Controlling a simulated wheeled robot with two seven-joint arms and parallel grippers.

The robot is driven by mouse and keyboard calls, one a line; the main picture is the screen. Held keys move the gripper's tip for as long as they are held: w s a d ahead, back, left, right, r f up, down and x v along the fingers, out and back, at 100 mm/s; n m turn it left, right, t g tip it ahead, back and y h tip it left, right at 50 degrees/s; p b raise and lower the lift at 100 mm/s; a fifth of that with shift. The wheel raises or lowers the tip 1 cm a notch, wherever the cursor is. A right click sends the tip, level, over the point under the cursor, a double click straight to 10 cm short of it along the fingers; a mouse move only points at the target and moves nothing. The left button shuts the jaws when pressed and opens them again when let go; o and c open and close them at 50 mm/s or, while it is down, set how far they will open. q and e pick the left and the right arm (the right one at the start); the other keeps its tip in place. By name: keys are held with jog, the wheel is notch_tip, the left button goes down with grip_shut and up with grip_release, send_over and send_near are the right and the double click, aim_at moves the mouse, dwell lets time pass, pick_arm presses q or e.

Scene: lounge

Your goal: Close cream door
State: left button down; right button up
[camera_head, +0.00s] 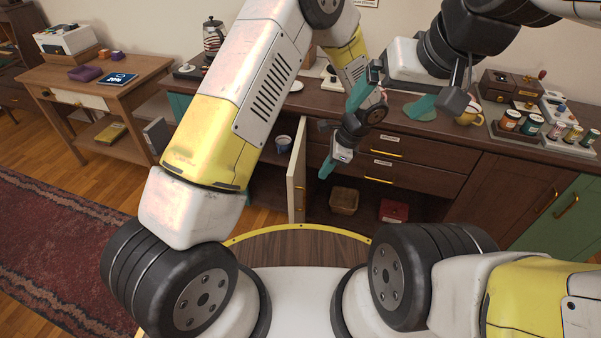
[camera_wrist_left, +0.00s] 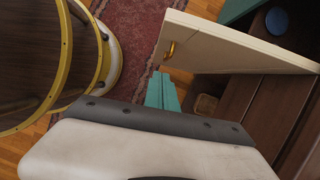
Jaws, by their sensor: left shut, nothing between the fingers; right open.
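The cream door (camera_head: 298,172) stands open, sticking out from the low dark cabinet. In the left wrist view it is a cream panel (camera_wrist_left: 215,42) with a small gold handle (camera_wrist_left: 170,49) on the face towards my gripper. My left gripper (camera_head: 327,170) is to the right of the door in the head view, pointing down. Its teal fingers are together and empty in the left wrist view (camera_wrist_left: 162,84), apart from the panel in the picture; exact depth is unclear. My right gripper (camera_head: 392,98) is open and empty above the counter, its teal fingers spread.
A blue cup (camera_head: 284,144) sits in the compartment left of the door. A basket (camera_head: 344,201) and red box (camera_head: 393,211) sit low to the right. Drawers (camera_head: 385,152) with gold handles are above. Jars and a yellow mug (camera_head: 468,115) stand on the counter. A red rug (camera_head: 60,240) lies left.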

aim_at(304, 191)
pick_arm(q)
jog(key=x, duration=0.4)
jog(key=a+x, duration=0.1)
jog(key=x, duration=0.2)
jog(key=a+x, duration=0.1)
jog(key=x, duration=0.3)
jog(key=shift+a+r, duration=0.1)
jog(key=shift+a, duration=0.6)
